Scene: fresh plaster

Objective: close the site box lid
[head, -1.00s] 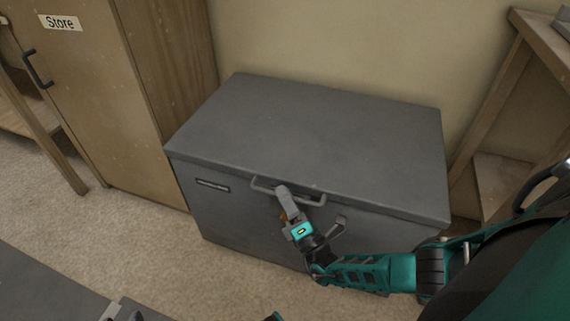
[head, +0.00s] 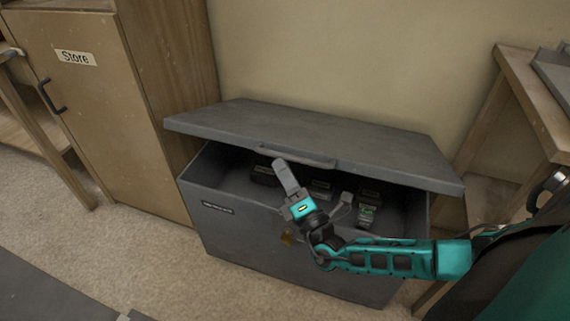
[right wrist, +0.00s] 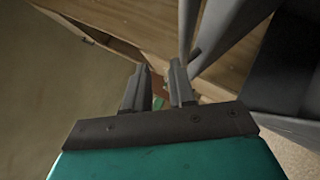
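The grey site box (head: 245,230) stands against the wall with its lid (head: 300,130) partly raised. A dark gap shows between the lid's front edge and the box rim, with several small items inside. The lid's handle (head: 297,156) is on its front edge. My right gripper (head: 283,178) is in front of the opening, its fingers pointing up toward the left end of the handle. In the right wrist view its two fingers (right wrist: 157,85) are apart with nothing clearly between them. I cannot tell whether they touch the handle. My left gripper is not in view.
A wooden cupboard (head: 95,110) labelled "Store" stands close to the left of the box. A wooden bench (head: 535,100) stands to the right. A grey surface (head: 55,275) shows at the lower left. Floor is clear in front of the cupboard.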

